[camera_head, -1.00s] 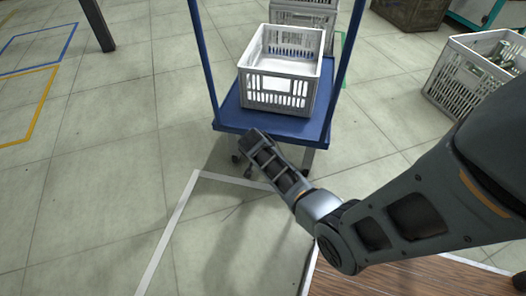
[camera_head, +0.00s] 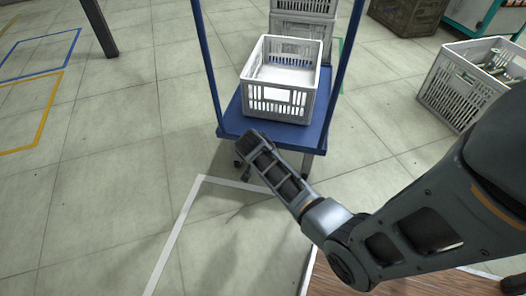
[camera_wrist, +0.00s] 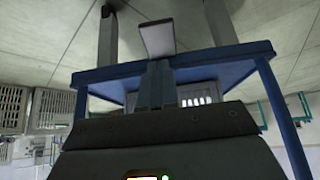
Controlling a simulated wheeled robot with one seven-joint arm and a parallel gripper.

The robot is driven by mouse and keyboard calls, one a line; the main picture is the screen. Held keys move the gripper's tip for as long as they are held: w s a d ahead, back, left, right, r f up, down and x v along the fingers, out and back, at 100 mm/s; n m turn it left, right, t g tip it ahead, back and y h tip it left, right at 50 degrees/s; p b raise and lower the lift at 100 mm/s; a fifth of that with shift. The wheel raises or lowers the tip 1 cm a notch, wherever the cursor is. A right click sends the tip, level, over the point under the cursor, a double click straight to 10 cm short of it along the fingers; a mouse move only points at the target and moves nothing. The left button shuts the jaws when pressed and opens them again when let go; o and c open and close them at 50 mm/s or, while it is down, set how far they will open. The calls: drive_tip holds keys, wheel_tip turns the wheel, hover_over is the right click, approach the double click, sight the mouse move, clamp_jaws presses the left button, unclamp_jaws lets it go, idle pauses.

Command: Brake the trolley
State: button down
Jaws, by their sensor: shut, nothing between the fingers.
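The blue trolley (camera_head: 226,122) stands on the tiled floor with a white crate on its deck. Its deck edge also shows in the wrist view (camera_wrist: 215,62), which looks upside down, with the floor at the top. A pale flat plate (camera_wrist: 157,38), which looks like the brake pedal, sticks out by the trolley's edge. My gripper (camera_wrist: 157,72) is shut and empty, its fingertips pointing at this plate and very close to it; I cannot tell whether they touch. In the head view my arm's end is at the trolley's near edge, and the fingertips are hidden.
The white crate (camera_head: 281,101) sits on the deck. Grey crates (camera_head: 300,27) are stacked behind it, and another crate (camera_head: 462,88) with contents stands to the right. A white floor line (camera_head: 176,232) runs near the trolley. The floor at left is open.

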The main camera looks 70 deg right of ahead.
drive_tip(key=shift+p+v, duration=0.55)
drive_tip(key=shift+v, duration=1.7)
drive_tip(key=shift+a+f, duration=0.1)
drive_tip(key=shift+a, duration=0.05)
